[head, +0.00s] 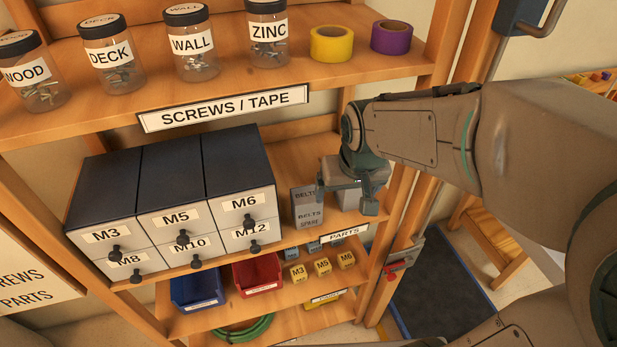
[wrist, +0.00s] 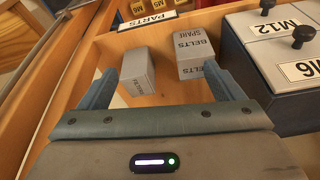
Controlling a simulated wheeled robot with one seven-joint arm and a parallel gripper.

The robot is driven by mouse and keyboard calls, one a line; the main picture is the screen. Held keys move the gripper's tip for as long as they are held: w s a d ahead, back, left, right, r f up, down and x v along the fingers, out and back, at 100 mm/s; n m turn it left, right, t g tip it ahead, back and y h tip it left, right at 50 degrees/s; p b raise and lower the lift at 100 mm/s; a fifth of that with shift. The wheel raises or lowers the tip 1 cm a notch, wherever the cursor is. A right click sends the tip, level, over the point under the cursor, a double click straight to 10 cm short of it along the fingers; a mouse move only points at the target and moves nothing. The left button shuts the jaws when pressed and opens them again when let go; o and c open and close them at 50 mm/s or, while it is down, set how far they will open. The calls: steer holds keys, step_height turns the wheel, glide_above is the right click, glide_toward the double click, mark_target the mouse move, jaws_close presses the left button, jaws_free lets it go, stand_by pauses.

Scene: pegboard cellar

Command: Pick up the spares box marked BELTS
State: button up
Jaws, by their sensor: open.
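A grey box marked BELTS and SPARE (head: 307,209) stands on the middle shelf, just right of the drawer unit. In the wrist view it is the right-hand box (wrist: 194,52), beside my right finger. A second grey box (wrist: 137,74) stands apart from it, to its left in the wrist view, ahead of the space between my fingers; its label is only partly visible and I cannot read it for sure. My gripper (head: 347,195) is open and empty over the shelf's right end; it also shows in the wrist view (wrist: 162,82). In the head view it partly hides the second box.
The drawer unit (head: 170,195) marked M3 to M12 stands left of the boxes. The shelf's right upright (head: 400,190) is close to my gripper. Jars and tape rolls stand on the shelf above. Blue and red bins (head: 257,276) and small yellow boxes (head: 322,267) are below.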

steer(key=n, duration=0.1)
glide_above(306, 195)
steer(key=s, duration=0.1)
step_height(306, 195, down, 5)
steer(key=shift+s+d+f, duration=0.1)
steer(key=shift+s, duration=0.05)
steer(key=shift+f, duration=0.3)
steer(key=shift+p+x, duration=0.9)
steer(key=shift+x, duration=2.7)
steer(key=shift+d, duration=0.1)
steer(key=c, duration=1.1)
